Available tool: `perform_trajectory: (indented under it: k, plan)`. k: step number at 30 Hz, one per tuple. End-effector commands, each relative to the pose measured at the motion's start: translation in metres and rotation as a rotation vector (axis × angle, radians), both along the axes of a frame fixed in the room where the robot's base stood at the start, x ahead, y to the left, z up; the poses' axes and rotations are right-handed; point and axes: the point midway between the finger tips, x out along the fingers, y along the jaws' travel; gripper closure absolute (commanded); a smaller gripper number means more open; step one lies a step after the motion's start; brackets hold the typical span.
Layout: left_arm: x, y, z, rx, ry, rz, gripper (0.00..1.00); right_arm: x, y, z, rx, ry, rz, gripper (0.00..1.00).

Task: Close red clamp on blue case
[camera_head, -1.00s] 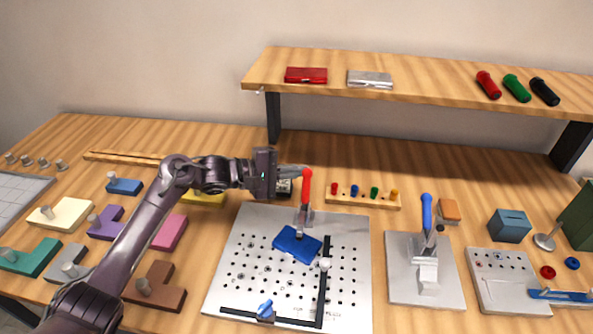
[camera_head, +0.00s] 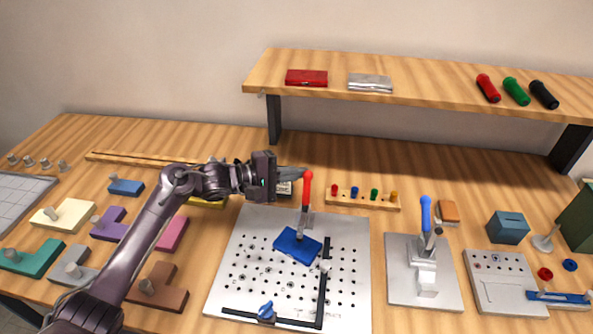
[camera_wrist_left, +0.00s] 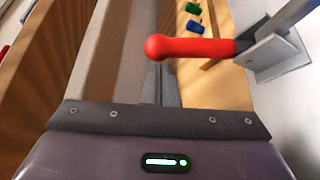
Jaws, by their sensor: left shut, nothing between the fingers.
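The red clamp (camera_head: 307,190) stands on the perforated metal plate (camera_head: 250,262), its red handle upright. The handle also shows in the left wrist view (camera_wrist_left: 190,47), just beyond my fingertips. The blue case (camera_head: 297,246) lies on the plate in front of the clamp, under its arm end. My left gripper (camera_head: 308,173) is shut and empty, pointing right, its tips at the top of the red handle. In the left wrist view the closed fingers (camera_wrist_left: 158,85) reach toward the handle's ball end; I cannot tell whether they touch. My right gripper is out of view.
A peg rack (camera_head: 362,199) stands behind the plate. A blue-handled clamp (camera_head: 427,215) on its own plate is to the right. Colored blocks (camera_head: 120,225) lie left, under my arm. A shelf (camera_head: 430,98) spans the back.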

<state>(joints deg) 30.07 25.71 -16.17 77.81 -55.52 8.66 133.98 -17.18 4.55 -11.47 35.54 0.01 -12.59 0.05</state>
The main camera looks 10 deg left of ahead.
Motion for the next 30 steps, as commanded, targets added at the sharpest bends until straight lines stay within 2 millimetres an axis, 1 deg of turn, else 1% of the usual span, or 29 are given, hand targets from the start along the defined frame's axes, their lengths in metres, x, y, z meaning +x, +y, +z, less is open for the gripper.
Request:
perform_trajectory:
  k: [19,30]
  plan:
    - [-0.009,0.0,0.008,-0.002,-0.132,0.0,1.0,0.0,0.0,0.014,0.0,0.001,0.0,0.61]
    - [-0.018,-0.001,0.013,-0.002,-0.252,0.001,1.0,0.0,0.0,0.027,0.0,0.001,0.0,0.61]
